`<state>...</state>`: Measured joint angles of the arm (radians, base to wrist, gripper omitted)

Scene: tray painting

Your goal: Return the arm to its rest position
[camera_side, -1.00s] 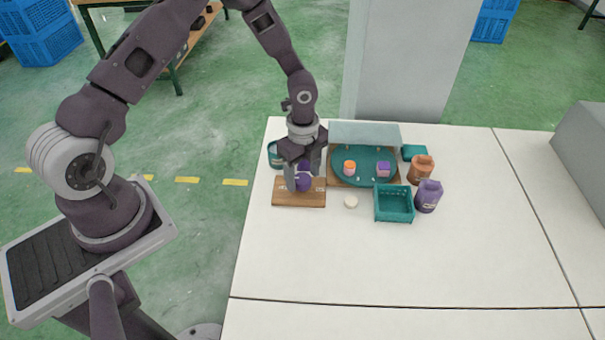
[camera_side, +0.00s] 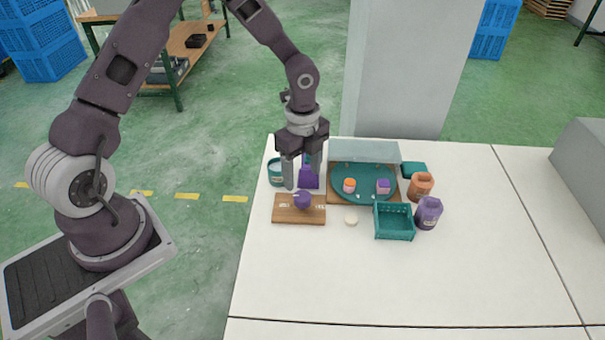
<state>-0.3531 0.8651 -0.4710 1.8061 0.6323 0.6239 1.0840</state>
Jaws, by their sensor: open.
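My gripper (camera_side: 301,185) is open, pointing down above the back edge of a wooden board (camera_side: 285,214) at the left of the white table. A small round purple object (camera_side: 303,199) rests on the board just below the fingers. A taller purple item (camera_side: 309,176) shows behind the fingers, partly hidden by them. A round teal tray (camera_side: 363,194) to the right holds an orange piece (camera_side: 349,185) and a purple block (camera_side: 383,186). My gripper appears empty.
A teal cup (camera_side: 276,172) stands at the left. The table's front and right (camera_side: 490,260) are clear.

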